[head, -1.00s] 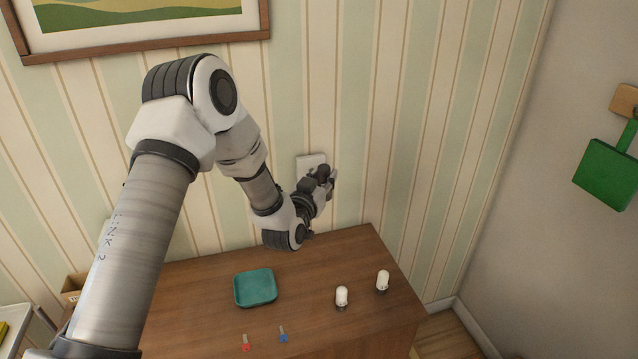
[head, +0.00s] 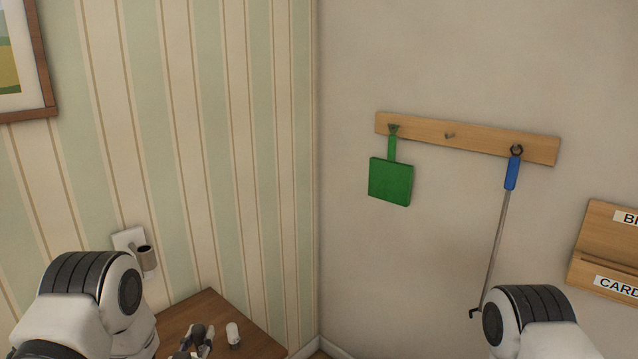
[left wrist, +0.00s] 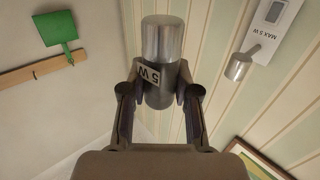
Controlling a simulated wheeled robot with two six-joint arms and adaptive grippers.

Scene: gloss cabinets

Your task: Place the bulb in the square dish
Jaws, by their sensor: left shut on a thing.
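My left gripper (left wrist: 160,92) is shut on a grey bulb (left wrist: 162,42) in the left wrist view. The bulb has a shiny metal end beyond the fingertips and a darker body marked "5 W" between the fingers. In the head view my left gripper (head: 197,342) shows small at the bottom edge, over or near the wooden cabinet top; the bulb in it is hard to make out. The square dish is in neither current view. My right gripper is not in view; only part of my right arm shows at lower right.
A white bulb (head: 233,333) stands on the cabinet top (head: 207,308), close to my left gripper. A wall plate (head: 126,238) carries a socket (head: 147,258), which looks empty. A green dustpan (head: 391,181) and a blue-handled rod (head: 512,173) hang from a peg board (head: 470,139).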

